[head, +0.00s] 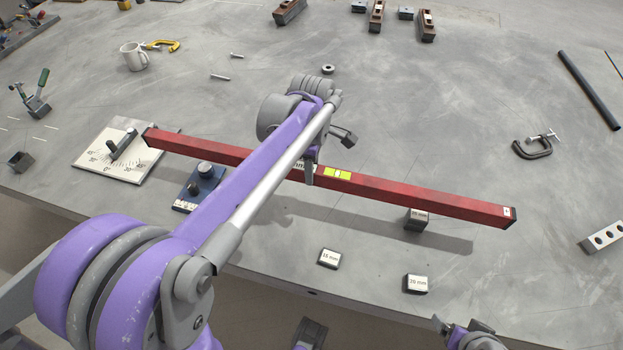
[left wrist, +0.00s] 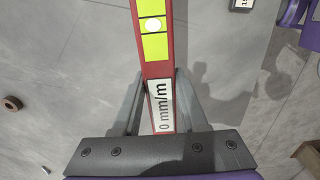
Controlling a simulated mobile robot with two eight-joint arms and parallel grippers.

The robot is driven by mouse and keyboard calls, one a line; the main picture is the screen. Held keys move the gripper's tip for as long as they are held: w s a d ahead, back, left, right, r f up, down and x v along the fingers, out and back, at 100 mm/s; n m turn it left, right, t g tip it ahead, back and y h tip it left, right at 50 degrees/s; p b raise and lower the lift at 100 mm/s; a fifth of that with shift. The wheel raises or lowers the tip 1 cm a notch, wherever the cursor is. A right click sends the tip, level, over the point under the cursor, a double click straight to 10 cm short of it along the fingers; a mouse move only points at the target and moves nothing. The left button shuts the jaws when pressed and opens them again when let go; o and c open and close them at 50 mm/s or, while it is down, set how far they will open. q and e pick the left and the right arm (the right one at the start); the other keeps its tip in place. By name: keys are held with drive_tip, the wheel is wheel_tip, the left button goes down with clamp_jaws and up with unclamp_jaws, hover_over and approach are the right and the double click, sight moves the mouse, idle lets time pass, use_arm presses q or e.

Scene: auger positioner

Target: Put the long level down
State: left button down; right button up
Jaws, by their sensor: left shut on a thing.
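The long level is a red bar (head: 420,196) with a yellow-green vial, running from the back left to the front right of the bench. My left gripper (head: 309,172) is shut on it near its middle, beside the vial. The left wrist view shows the level (left wrist: 154,68) between the two fingers (left wrist: 160,105). The level's shadow lies apart from it, so it appears raised. Its left end is by the white angle plate (head: 93,160); its right part overlaps a dark labelled block (head: 416,224), and contact cannot be told. Purple and grey parts at the bottom may be my right arm.
Two labelled blocks, one (head: 330,258) and another (head: 417,284), lie near the front edge. A blue fixture (head: 203,180) stands below the level's left half. A mug (head: 134,56), a clamp (head: 534,147) and a dark rod (head: 588,90) lie farther off. The bench middle behind the level is mostly clear.

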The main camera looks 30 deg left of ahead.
use_arm(q)
drive_tip(key=shift+f, duration=1.8)
drive_tip(key=shift+f, duration=0.1)
drive_tip(key=shift+f+b, duration=0.15)
drive_tip(key=shift+b, duration=0.2)
drive_tip(key=shift+c, duration=2.2)
unclamp_jaws()
